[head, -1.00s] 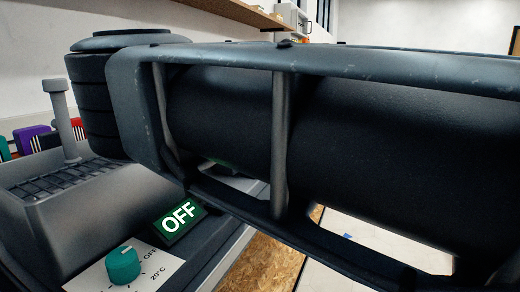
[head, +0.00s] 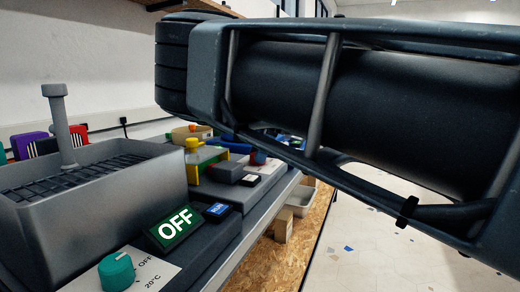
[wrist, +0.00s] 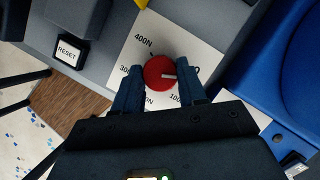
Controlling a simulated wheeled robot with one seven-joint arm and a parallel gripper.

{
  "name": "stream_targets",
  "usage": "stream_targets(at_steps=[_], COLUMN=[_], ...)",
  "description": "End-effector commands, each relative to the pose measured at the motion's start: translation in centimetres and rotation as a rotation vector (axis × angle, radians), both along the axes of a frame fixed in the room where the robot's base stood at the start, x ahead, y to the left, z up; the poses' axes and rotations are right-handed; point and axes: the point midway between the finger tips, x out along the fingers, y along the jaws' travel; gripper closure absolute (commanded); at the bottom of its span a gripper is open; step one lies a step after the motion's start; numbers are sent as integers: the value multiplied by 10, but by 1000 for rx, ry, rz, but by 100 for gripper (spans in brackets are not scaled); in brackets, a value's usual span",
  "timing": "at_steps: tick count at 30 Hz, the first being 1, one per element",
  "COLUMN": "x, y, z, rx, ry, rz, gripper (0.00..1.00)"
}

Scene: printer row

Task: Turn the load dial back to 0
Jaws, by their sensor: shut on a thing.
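The load dial (wrist: 160,72) is a round red knob on a white plate (wrist: 198,52) in the wrist view. The plate bears 400N, 300N and 100N marks. The knob's white pointer line points right, toward a label at the plate's right side that is partly hidden by a finger. My gripper (wrist: 160,76) is shut on the knob, with one dark blue finger at each side.
A RESET button (wrist: 68,52) lies left of the plate, and a large blue body (wrist: 285,75) stands close on the right. Open floor lies at right.

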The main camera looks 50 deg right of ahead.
Motion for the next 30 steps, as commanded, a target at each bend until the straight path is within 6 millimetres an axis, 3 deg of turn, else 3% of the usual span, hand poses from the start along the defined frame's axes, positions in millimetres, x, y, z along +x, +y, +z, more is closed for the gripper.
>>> stream_targets(at_steps=[9,24,25,30], x=[0,0,0,0], y=[0,0,0,0], z=[-1,-2,-2,-1], rx=[2,1,1,0], ry=[3,3,3,2], rz=[101,116,116,116], gripper=[90,90,56,40])
